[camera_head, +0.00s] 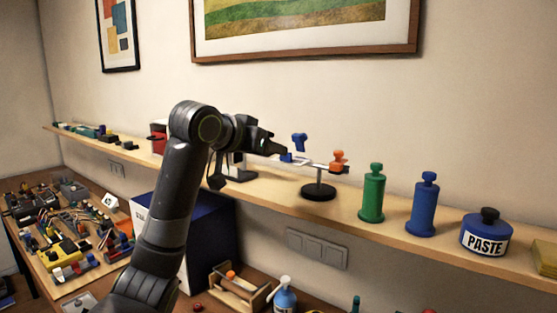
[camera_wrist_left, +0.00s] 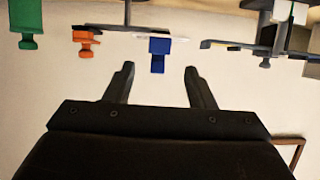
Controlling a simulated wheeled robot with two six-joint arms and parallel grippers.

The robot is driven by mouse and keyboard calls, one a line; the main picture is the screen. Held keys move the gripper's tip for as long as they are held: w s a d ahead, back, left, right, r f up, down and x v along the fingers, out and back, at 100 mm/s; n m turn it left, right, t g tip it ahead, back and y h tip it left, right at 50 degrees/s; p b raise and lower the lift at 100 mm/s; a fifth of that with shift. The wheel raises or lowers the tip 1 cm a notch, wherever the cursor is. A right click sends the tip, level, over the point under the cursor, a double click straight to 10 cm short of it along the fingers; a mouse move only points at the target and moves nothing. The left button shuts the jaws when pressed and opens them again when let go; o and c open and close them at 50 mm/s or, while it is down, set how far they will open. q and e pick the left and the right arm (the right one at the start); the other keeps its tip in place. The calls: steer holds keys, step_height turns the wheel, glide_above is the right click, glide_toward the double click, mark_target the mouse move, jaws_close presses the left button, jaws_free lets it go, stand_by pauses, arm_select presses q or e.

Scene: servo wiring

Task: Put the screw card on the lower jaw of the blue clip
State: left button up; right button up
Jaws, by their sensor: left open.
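The blue clip (camera_head: 299,142) sits at the left end of a small stand with a black round base (camera_head: 319,192); its lower blue part (camera_head: 286,157) shows below the upper one. It also shows in the left wrist view (camera_wrist_left: 158,52), which is upside down. A thin pale strip (camera_wrist_left: 179,39) lies at the clip there, possibly the screw card; its exact seat on the lower jaw cannot be told. My left gripper (camera_head: 276,147) is open and empty just left of the clip; its two fingers (camera_wrist_left: 160,82) stand apart in the wrist view. My right gripper is not in view.
An orange clip (camera_head: 338,160) is on the stand's other end. A green bottle (camera_head: 372,192), a blue bottle (camera_head: 423,205) and a paste jar (camera_head: 486,234) stand on the shelf to the right. A grey device (camera_wrist_left: 265,35) is close beside the gripper. The wall is behind.

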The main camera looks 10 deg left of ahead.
arm_select(q)
steer(key=b+v, duration=0.1)
steer(key=v, duration=0.4)
stand_by(0.4)
